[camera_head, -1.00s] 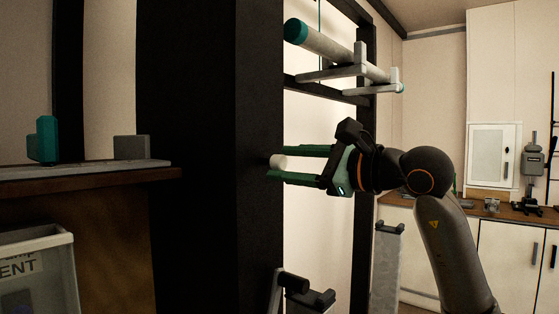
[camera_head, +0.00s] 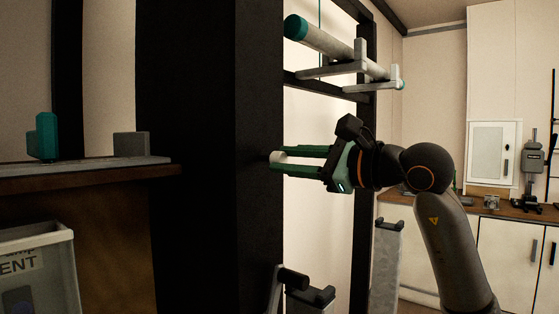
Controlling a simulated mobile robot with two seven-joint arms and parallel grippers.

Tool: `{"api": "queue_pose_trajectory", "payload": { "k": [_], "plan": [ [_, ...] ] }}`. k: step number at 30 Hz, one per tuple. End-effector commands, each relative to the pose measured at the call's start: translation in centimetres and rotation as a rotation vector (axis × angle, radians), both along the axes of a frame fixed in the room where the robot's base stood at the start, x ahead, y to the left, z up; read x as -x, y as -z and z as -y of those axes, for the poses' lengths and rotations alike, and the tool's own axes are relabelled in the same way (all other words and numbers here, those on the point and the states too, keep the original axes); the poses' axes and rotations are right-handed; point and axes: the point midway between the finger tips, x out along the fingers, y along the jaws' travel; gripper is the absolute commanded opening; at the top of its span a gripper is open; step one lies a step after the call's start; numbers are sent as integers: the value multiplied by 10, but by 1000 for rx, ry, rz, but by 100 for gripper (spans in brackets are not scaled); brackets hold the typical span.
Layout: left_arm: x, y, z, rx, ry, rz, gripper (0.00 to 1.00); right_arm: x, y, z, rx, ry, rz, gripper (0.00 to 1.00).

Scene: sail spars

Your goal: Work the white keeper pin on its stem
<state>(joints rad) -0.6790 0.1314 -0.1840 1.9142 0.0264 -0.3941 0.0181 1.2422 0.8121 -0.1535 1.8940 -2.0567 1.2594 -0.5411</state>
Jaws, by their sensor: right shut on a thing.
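The white keeper pin (camera_head: 279,157) shows as a small pale knob at the right face of a wide dark post (camera_head: 210,150). Its stem is hidden from this view. My right gripper (camera_head: 279,160) reaches in from the right with its green fingers on either side of the pin, shut on it. The fingertips are close to the post's face. My left gripper is not in view.
A grey spar with teal ends (camera_head: 325,42) rests on brackets (camera_head: 345,70) above my right arm. A wooden bench (camera_head: 90,180) and a labelled bin (camera_head: 38,262) are at the left. A white cabinet (camera_head: 492,153) is at the far right.

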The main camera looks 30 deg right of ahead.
Motion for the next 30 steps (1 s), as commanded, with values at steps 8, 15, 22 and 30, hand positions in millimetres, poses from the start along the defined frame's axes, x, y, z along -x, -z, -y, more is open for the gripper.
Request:
{"api": "queue_pose_trajectory", "payload": {
  "k": [8, 15, 22, 30],
  "plan": [
    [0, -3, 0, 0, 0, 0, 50, -4, -1, -2, -1, -1, 0, 0],
    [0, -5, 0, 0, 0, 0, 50, -9, -1, -4, -1, 0, 1, 0],
    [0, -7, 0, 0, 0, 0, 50, -13, -1, -5, -2, 0, 2, 0],
    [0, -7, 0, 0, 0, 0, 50, -13, -1, -5, -1, 0, 1, 62]
  ]
}}
